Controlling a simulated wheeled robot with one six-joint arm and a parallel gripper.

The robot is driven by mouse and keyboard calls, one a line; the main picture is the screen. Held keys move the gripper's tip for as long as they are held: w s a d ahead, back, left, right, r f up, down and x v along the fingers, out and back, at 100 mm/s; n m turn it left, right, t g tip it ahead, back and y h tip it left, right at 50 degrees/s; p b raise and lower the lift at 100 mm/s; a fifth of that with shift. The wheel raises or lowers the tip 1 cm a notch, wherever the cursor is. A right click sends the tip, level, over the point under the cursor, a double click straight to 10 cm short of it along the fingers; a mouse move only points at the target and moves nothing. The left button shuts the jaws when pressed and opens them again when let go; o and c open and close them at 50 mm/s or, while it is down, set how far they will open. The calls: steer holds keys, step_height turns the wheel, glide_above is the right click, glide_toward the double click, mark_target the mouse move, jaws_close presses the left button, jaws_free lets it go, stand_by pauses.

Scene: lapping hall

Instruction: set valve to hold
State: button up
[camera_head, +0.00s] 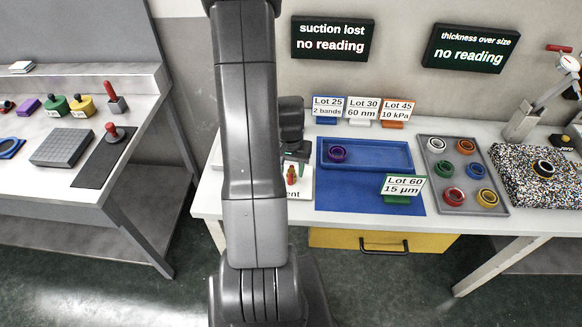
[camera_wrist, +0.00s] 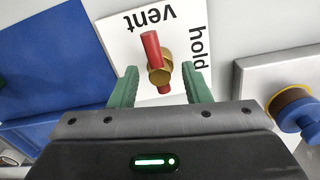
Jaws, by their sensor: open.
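The valve has a red handle (camera_wrist: 150,45) on a brass body (camera_wrist: 160,72). It sits on a white plate (camera_wrist: 112,35) lettered "vent" and "hold". In the wrist view the handle's long end points toward "vent", and "hold" is to its right. My gripper (camera_wrist: 159,74) is open, with one green finger on each side of the brass body and the handle's short end; I cannot tell whether either finger touches. In the head view the valve (camera_head: 292,174) shows just right of my arm, which hides part of the plate (camera_head: 303,183).
A blue mat (camera_head: 340,203) and a blue tray (camera_head: 398,163) lie right of the plate, with a green Lot 60 card (camera_head: 402,188). A grey tray of rings (camera_head: 440,200) is farther right. A blue round part (camera_wrist: 292,112) is close right of my gripper in the wrist view.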

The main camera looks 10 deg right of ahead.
jaws_close()
steer(key=shift+m, duration=0.3)
steer(key=shift+f+m+b, duration=0.15)
steer(key=shift+m+b, duration=1.05)
steer(key=m+b, duration=0.2)
steer(key=m, duration=0.3)
steer(key=shift+w+b, duration=0.1)
steer(key=shift+b, duration=0.2)
steer(key=m+b, duration=0.1)
steer(key=m, duration=0.6)
steer(key=m+b, duration=0.1)
steer(key=m, duration=0.1)
steer(key=shift+r+m, duration=0.2)
steer(key=shift+m, duration=0.2)
